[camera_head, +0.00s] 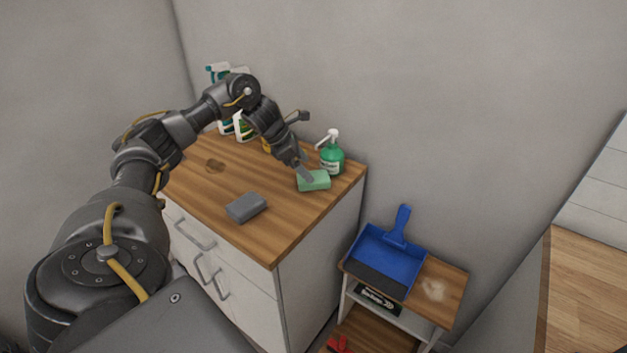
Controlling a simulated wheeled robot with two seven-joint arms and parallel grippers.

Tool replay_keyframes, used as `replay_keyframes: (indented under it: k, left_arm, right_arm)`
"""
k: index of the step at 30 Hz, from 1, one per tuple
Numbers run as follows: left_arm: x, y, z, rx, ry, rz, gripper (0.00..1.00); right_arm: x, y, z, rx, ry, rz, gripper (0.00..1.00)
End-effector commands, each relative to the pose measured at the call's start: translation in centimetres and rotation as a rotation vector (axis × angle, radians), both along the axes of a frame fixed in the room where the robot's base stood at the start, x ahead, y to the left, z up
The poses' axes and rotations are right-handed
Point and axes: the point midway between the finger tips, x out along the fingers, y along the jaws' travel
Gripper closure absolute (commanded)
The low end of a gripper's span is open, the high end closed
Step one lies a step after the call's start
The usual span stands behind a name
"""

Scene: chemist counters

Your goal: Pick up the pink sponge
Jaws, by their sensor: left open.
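No pink sponge shows in the head view. A green sponge (314,181) lies on the wooden counter top (290,229), near its right edge. A grey sponge-like block (246,207) lies nearer the front edge. My left gripper (306,148) is open above the back right of the counter. Its lower finger reaches down over the green sponge and hides a bit of it; I cannot tell whether they touch. No object shows between the fingers. My right gripper is not in view.
Spray bottles (216,72) stand at the back, partly hidden by my arm. A dark stain (214,166) marks the counter. A blue dustpan (385,262) lies on a lower shelf unit (447,302) at right.

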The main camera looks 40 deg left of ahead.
Motion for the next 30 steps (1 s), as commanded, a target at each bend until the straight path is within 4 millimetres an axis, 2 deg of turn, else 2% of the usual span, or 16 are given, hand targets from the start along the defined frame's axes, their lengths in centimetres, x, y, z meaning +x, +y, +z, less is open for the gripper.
replay_keyframes:
  k: [3, 7, 16, 27, 30]
  left_arm:
    - [0.5, -0.7, -1.7, -0.001, 0.006, 0.0, 0.16]
    - [1.2, -1.1, -3.0, -0.001, 0.003, 0.001, 0.16]
    - [1.5, -1.3, -3.5, 0.0, 0.002, 0.0, 0.16]
    - [1.5, -1.3, -3.4, 0.0, 0.001, 0.001, 0.63]
    - [1.5, -1.3, -3.4, 0.0, 0.001, 0.001, 0.64]
  right_arm:
    - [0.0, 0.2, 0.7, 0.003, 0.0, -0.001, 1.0]
    - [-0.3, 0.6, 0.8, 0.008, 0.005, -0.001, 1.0]
    - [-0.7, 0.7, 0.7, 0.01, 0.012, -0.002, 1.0]
    - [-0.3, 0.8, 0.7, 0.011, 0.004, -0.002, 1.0]
    - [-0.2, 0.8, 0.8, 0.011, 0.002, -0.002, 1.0]
